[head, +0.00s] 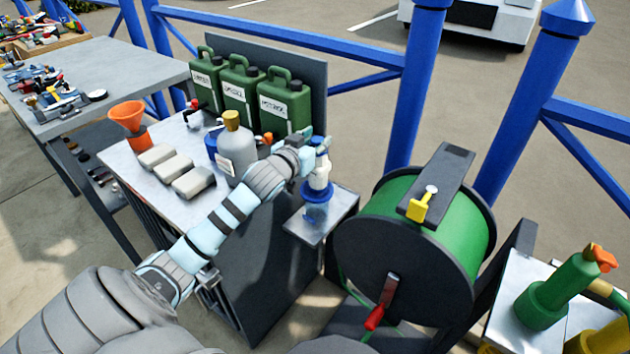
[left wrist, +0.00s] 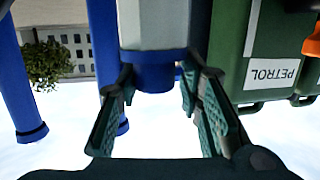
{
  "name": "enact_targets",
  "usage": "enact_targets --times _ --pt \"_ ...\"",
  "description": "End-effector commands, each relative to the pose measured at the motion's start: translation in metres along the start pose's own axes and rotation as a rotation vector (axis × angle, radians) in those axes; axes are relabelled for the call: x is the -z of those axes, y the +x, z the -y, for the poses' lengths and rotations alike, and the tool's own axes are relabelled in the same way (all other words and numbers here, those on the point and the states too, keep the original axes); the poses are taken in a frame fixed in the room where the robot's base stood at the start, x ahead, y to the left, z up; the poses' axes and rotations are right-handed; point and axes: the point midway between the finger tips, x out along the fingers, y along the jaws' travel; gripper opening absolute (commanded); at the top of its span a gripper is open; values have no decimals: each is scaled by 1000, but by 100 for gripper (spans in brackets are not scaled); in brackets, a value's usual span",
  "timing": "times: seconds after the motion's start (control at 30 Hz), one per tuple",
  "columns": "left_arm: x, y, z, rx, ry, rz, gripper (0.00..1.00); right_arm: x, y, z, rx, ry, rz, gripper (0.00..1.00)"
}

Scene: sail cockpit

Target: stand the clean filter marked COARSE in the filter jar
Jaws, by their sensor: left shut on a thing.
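My left gripper (head: 318,150) is shut on the blue end cap of a white filter (head: 318,177). The filter hangs upright below the fingers, its lower end at the blue-rimmed clear filter jar (head: 316,214). I cannot tell how far inside it is. In the left wrist view, which is upside down, the filter's pale body and blue cap (left wrist: 153,74) show between the green fingers (left wrist: 160,105). No COARSE marking is readable. The jar stands on a small metal shelf (head: 337,215). My right gripper is not in view.
Green fuel cans (head: 240,85), a grey bottle (head: 235,150), an orange funnel (head: 128,116) and pale blocks (head: 172,166) stand on the bench left of the jar. A green hose reel (head: 405,240) stands close on the right. A blue post (head: 416,85) rises behind.

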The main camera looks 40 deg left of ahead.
Motion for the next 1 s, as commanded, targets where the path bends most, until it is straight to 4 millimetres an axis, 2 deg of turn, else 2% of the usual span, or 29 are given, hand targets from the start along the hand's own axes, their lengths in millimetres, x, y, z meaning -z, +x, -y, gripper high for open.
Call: enact_targets --times 0.03,0.1,0.27,0.43,0.57,1.0 --pt "-22 4 0 -1 -2 2 0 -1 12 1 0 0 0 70" --pt "-38 8 0 -1 0 1 0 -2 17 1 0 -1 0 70" --pt "-56 12 1 -1 0 0 0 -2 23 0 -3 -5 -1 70" --pt "-88 18 1 -2 0 0 0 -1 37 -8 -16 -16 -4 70" --pt "-89 18 1 -3 2 -2 0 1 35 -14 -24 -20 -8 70" --pt "-98 20 1 -3 1 -1 0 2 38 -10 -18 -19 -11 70"
